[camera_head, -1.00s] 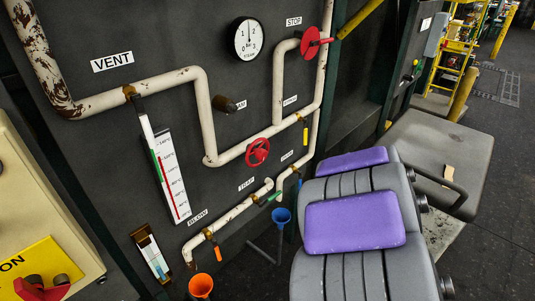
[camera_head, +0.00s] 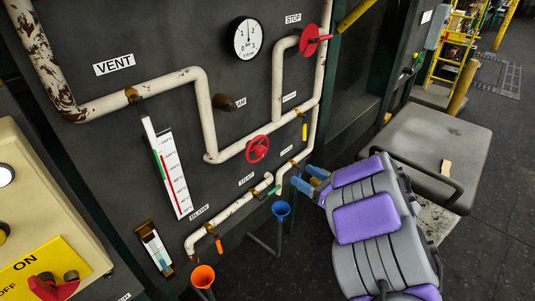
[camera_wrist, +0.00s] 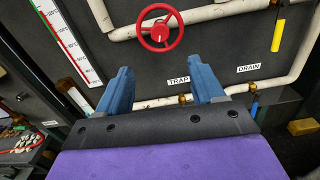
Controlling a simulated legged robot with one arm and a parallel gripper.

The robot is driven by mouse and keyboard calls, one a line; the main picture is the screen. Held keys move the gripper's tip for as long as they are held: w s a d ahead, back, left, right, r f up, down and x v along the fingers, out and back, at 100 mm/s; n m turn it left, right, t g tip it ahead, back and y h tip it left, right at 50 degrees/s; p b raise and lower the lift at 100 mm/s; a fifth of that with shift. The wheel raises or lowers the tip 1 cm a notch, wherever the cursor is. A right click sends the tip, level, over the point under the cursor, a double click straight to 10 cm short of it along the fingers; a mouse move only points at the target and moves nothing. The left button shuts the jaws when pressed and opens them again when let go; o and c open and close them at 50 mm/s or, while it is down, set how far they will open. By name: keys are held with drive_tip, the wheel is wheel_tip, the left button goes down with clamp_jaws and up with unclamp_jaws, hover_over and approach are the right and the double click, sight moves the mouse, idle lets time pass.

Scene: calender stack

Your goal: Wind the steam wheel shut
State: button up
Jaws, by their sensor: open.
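A red spoked handwheel (camera_head: 257,149) sits on the white pipe in the middle of the dark panel. It also shows at the top middle of the wrist view (camera_wrist: 160,29). A second red wheel (camera_head: 309,39) is higher up, by the STOP label. A label ending in "AM" is partly hidden by a brown stub; I cannot tell which wheel is the steam one. My gripper (camera_head: 308,182) has blue fingers, apart and empty, below and right of the middle wheel. In the wrist view my gripper (camera_wrist: 163,84) points toward the panel, short of the wheel.
White pipes (camera_head: 130,101) cross the panel. A round gauge (camera_head: 248,38) is above. A yellow handle (camera_head: 304,130), a blue funnel (camera_head: 281,210) and an orange funnel (camera_head: 203,277) are near the lower pipes. A control box (camera_head: 40,200) stands at left.

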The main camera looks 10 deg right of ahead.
sight(264, 152)
drive_tip(key=x, duration=1.6)
drive_tip(key=shift+a+f+b, duration=0.1)
drive_tip(key=shift+b, duration=0.2)
drive_tip(key=shift+c, duration=0.2)
drive_tip(key=c, duration=1)
drive_tip(key=shift+m, duration=0.3)
